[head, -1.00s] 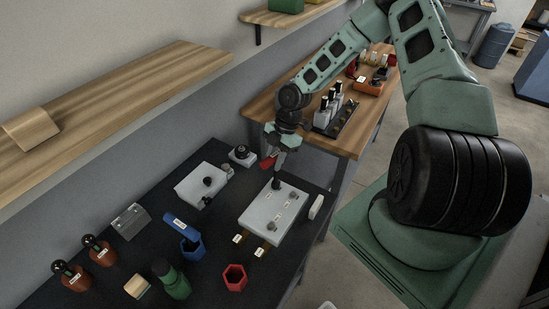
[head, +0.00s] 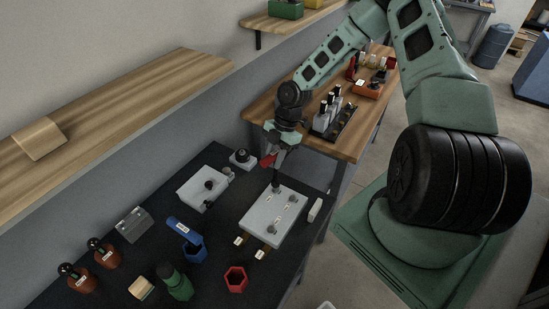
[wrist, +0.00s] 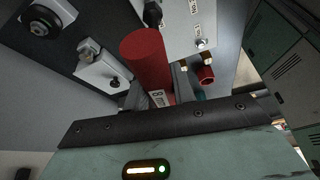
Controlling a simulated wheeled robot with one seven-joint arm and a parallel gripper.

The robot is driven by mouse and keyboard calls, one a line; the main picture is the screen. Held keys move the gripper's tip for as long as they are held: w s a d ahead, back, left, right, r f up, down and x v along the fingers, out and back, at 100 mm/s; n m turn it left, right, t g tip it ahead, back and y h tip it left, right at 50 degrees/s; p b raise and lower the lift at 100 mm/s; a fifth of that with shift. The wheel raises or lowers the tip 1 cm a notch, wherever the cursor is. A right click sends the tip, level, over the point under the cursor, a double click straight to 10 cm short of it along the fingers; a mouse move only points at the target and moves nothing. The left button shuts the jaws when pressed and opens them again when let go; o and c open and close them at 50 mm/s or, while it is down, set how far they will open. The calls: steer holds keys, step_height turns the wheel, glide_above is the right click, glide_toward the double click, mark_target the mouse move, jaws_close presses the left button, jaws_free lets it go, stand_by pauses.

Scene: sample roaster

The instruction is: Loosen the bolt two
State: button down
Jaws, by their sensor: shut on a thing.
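My gripper (head: 282,148) is shut on a red-handled tool (head: 267,160), above the far end of the pale grey block (head: 262,212). In the wrist view the thick red handle (wrist: 145,50) stands between the fingers, with a small white label low on it. The tool's dark lower end (head: 276,186) reaches down to the block's far edge; I cannot tell whether it sits on a bolt. Bolts show on the block, one near its front (head: 272,228) and one in the wrist view (wrist: 201,44), with small labels beside them. I cannot make out which is bolt two.
A wooden bench (head: 262,105) lies beyond.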

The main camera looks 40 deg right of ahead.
mark_target(273, 153)
steer(key=shift+r, duration=0.15)
step_height(273, 153, up, 3)
steer(key=shift+r+p, duration=0.1)
steer(key=shift+p, duration=1.15)
steer(key=shift+r, duration=0.85)
